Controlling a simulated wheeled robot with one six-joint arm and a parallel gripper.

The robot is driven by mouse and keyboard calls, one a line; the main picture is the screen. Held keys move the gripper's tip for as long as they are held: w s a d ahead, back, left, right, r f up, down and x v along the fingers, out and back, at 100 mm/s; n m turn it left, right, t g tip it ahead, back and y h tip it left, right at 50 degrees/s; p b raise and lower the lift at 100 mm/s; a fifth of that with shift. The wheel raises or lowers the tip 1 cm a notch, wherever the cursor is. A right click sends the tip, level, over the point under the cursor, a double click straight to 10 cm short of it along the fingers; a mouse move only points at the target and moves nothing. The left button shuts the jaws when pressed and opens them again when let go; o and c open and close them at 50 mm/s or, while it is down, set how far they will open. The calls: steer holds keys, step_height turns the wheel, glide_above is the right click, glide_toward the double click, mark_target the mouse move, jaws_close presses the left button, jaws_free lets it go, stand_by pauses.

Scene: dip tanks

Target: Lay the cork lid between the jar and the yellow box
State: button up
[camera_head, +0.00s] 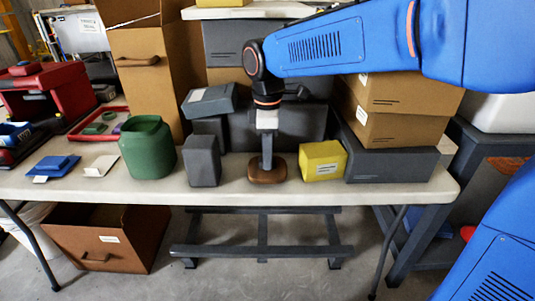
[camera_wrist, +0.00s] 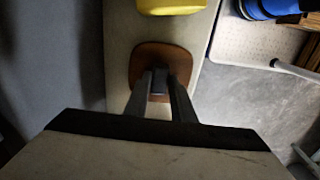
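The cork lid (camera_head: 267,173) is a flat brown piece with rounded corners and a grey grip on top. In the head view it is level at the white table's surface, between a dark grey upright box and the yellow box (camera_head: 322,161). I cannot tell whether it touches the table. The green jar (camera_head: 148,148) stands farther left, beyond the grey box. My gripper (camera_head: 267,160) points straight down over the lid. In the wrist view my gripper (camera_wrist: 160,82) has its fingers against both sides of the grip, with the lid (camera_wrist: 146,58) below. The yellow box (camera_wrist: 170,5) shows at the top edge there.
The dark grey upright box (camera_head: 202,161) stands between jar and lid. Grey boxes (camera_head: 210,101) and cardboard boxes (camera_head: 401,92) are stacked behind. A blue piece (camera_head: 53,164) and a white piece (camera_head: 100,166) lie at left. The white table's (camera_head: 300,195) front strip is clear.

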steer(key=shift+o, duration=1.2)
step_height(320, 180, up, 12)
steer(key=shift+r, duration=0.15)
steer(key=shift+d, duration=0.1)
steer(key=s+d+f+m+t, duration=0.1)
steer(key=s+d+f+m, duration=0.4)
steer(key=d, duration=0.4)
steer(key=s+d+f+m+t, duration=0.2)
steer(key=s+d+f+m, duration=0.4)
steer(key=s+d, duration=0.2)
steer(key=s+d+f+m+t, duration=0.1)
steer(key=s+d+f+m, duration=0.5)
steer(key=d, duration=0.3)
steer(key=shift+s+d+f+m+t, duration=0.2)
steer(key=shift+s+d+m+t, duration=0.15)
steer(key=shift+s, duration=0.5)
